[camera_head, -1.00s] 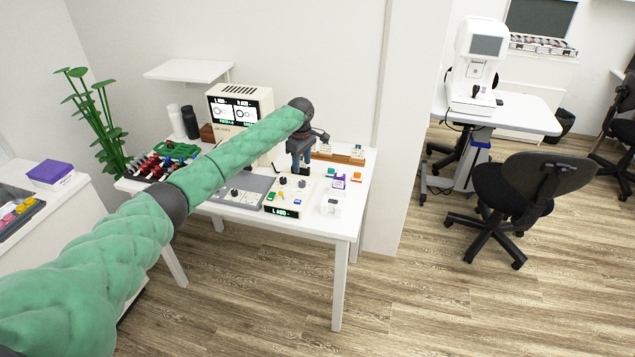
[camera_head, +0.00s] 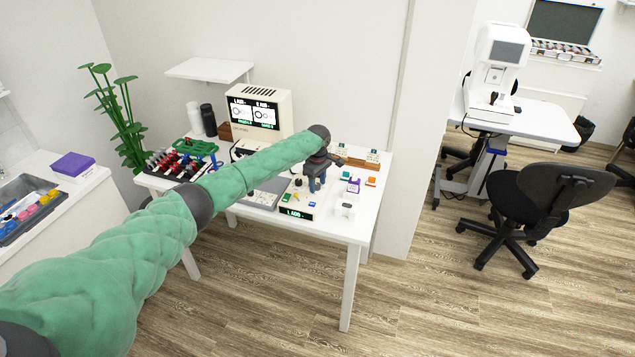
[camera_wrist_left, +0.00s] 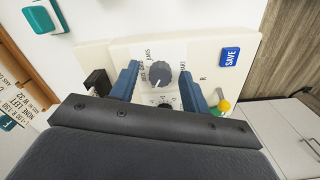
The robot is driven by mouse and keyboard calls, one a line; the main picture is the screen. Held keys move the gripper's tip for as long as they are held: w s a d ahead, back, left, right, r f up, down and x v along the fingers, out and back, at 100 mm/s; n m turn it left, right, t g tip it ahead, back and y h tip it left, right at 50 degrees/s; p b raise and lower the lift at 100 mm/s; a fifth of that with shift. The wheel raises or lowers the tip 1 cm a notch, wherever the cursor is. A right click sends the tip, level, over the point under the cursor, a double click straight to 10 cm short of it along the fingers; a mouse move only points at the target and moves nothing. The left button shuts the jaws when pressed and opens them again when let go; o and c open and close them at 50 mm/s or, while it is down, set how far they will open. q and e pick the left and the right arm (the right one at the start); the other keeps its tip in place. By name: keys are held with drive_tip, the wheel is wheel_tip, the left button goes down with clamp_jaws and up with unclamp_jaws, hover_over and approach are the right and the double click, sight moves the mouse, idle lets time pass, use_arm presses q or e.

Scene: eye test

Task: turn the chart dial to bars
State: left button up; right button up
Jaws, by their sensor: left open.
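The dial (camera_wrist_left: 158,78) is a round dark grey knob with small printed labels around it, on a cream control box. In the left wrist view it lies between the two blue fingers of my open left gripper (camera_wrist_left: 160,88). I cannot tell whether they touch it, or which label it points to. In the head view my left gripper (camera_head: 315,188) is over the control box (camera_head: 297,213), which has a lit green display on its front, and hides part of its top. My right gripper is not in view.
A blue SAVE button (camera_wrist_left: 229,57) and a yellow-green knob (camera_wrist_left: 221,107) sit near the fingers. A cream monitor (camera_head: 259,110) stands behind my arm on the white table (camera_head: 335,226). Small coloured blocks lie right of the box. A black chair (camera_head: 535,195) stands farther right.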

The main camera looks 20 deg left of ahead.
use_arm(q)
drive_tip(key=c, duration=1)
